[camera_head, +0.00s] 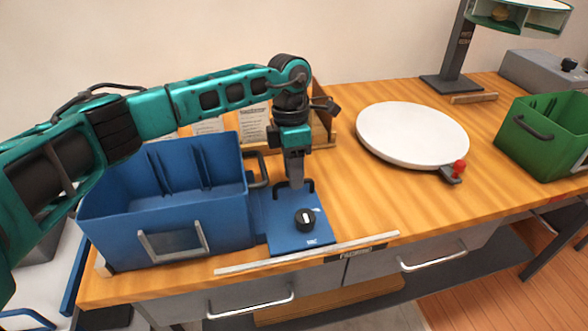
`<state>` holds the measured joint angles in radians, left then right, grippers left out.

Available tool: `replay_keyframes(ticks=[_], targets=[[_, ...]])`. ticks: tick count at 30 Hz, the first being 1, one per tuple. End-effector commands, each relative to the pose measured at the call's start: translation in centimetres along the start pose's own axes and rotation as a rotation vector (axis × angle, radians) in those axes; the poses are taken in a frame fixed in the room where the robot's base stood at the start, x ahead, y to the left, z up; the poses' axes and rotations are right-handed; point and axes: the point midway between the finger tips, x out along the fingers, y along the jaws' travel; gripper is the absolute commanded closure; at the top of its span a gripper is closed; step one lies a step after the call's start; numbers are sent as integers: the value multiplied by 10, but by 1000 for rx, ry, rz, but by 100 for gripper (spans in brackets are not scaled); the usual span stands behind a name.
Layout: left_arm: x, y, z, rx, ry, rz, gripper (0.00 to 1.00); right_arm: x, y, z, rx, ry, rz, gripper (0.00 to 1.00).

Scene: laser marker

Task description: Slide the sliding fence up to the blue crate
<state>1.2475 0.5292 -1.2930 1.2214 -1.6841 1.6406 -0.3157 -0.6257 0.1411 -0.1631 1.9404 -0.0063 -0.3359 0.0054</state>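The blue crate (190,213) stands at the left of the wooden table, with a grey handle on its front and a dark one on its right side. Just right of it is what looks like the sliding fence (288,231), a low blue plate with a black knob and a black handle at its back. Its left edge is at or very near the crate's right wall; I cannot tell if they touch. My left gripper (296,185) points down at the black handle. Its fingertips overlap the handle, and their grip is unclear. My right gripper is out of view.
A light rail strip (307,253) runs along the table's front edge. A round white turntable (412,134) with a red knob stands to the right, and a green crate (547,136) farther right. A wooden holder with papers stands behind my gripper. The table between fence and turntable is clear.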

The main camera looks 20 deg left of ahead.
Motion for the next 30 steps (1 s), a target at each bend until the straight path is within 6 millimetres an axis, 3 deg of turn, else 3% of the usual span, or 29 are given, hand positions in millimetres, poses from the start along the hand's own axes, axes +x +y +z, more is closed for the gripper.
replay_keyframes(ticks=[11,17,24,30], targets=[[-5,0,1,2,-3,0,62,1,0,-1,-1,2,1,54],[-38,0,2,1,-6,4,62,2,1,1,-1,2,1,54],[-91,0,2,1,-5,2,62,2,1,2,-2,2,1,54],[-120,0,1,-1,-3,1,62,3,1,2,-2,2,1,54]])
